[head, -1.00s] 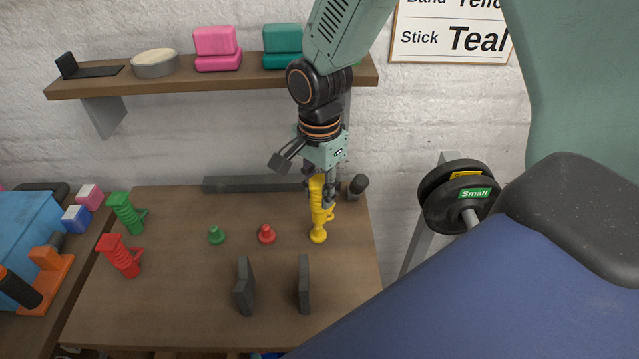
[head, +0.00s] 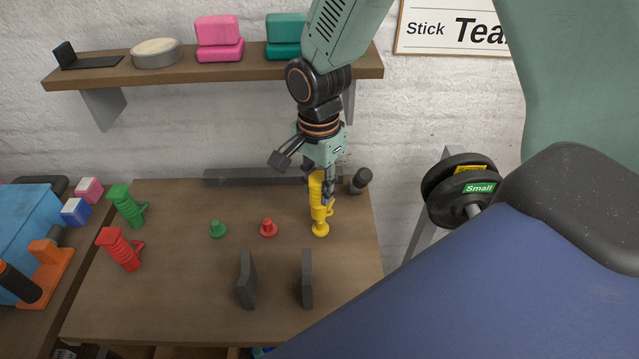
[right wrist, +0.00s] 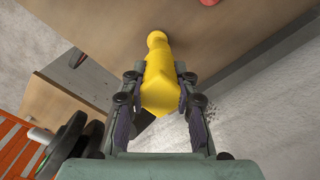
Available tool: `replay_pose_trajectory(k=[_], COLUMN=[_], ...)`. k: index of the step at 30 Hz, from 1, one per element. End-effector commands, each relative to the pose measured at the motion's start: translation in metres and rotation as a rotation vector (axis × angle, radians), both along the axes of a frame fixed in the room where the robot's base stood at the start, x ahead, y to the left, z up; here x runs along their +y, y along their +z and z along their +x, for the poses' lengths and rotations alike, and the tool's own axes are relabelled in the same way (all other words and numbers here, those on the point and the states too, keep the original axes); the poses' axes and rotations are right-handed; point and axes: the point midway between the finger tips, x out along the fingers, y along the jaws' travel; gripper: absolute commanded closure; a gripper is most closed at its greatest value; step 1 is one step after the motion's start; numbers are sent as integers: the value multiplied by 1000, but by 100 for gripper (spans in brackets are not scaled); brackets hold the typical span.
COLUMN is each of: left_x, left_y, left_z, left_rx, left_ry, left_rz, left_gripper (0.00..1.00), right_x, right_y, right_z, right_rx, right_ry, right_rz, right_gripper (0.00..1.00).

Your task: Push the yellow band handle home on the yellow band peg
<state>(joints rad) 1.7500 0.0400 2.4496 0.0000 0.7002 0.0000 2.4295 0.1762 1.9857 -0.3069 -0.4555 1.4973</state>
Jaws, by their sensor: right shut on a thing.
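The yellow band handle (head: 317,191) stands roughly upright over the yellow peg (head: 320,230) at the back right of the wooden table. My right gripper (head: 321,178) comes down from above and is shut on the upper part of the handle. In the right wrist view, both fingers of my right gripper (right wrist: 159,95) lie along the sides of the yellow handle (right wrist: 160,77). The peg's base shows below the handle in the head view; how far the handle sits on the peg is hard to tell. My left gripper is not in view.
A red peg (head: 268,228) and a green peg (head: 218,229) stand left of the yellow one. Green (head: 126,206) and red (head: 120,248) handles lie at the table's left. Two dark upright plates (head: 247,280) stand in front. A dark bar (head: 255,177) runs along the back.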

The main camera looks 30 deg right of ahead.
Motion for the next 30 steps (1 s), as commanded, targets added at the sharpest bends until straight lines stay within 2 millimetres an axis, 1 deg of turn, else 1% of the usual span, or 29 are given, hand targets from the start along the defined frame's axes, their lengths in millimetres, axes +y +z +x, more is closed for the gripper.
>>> replay_pose_trajectory(k=[2,17,30], left_x=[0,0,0], left_y=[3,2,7], left_z=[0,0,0], left_rx=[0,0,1], left_ry=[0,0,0], left_rz=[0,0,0], left_gripper=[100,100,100], right_x=[0,0,0], right_y=[1,0,0], right_z=[1,1,-6], right_rx=[0,0,0], right_ry=[0,0,-1], right_rz=[0,0,1], right_gripper=[100,100,100])
